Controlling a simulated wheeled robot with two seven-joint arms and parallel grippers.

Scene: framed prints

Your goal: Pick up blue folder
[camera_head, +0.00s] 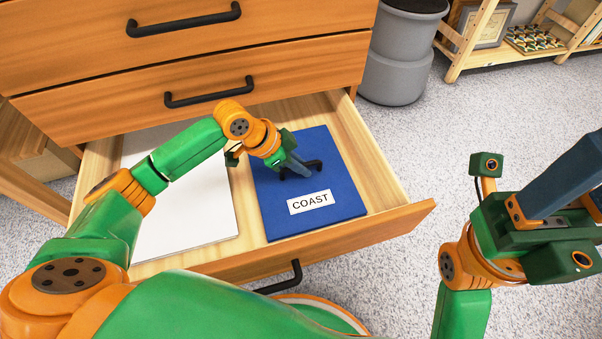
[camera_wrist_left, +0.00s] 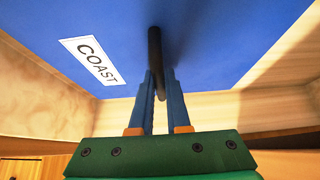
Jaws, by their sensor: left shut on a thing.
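The blue folder (camera_head: 338,190) lies flat in the open drawer (camera_head: 375,165), on its right side, and has a white "COAST" label (camera_head: 310,202) and a black handle (camera_head: 316,165) on top. My left gripper (camera_head: 297,170) reaches down to the handle. In the left wrist view its fingers (camera_wrist_left: 158,78) are shut on the black handle (camera_wrist_left: 154,45), with the blue folder (camera_wrist_left: 220,45) beyond. I cannot tell whether the folder is raised off the drawer floor. My right gripper (camera_head: 570,190) is at the right, over the floor and away from the folder; its fingertips are not clearly seen.
A white sheet or folder (camera_head: 190,215) lies to the left in the same drawer, partly under my left arm. Closed drawers (camera_head: 200,75) rise behind. A grey bin (camera_head: 397,70) and a wooden shelf (camera_head: 475,60) stand back right. The speckled floor right of the drawer is clear.

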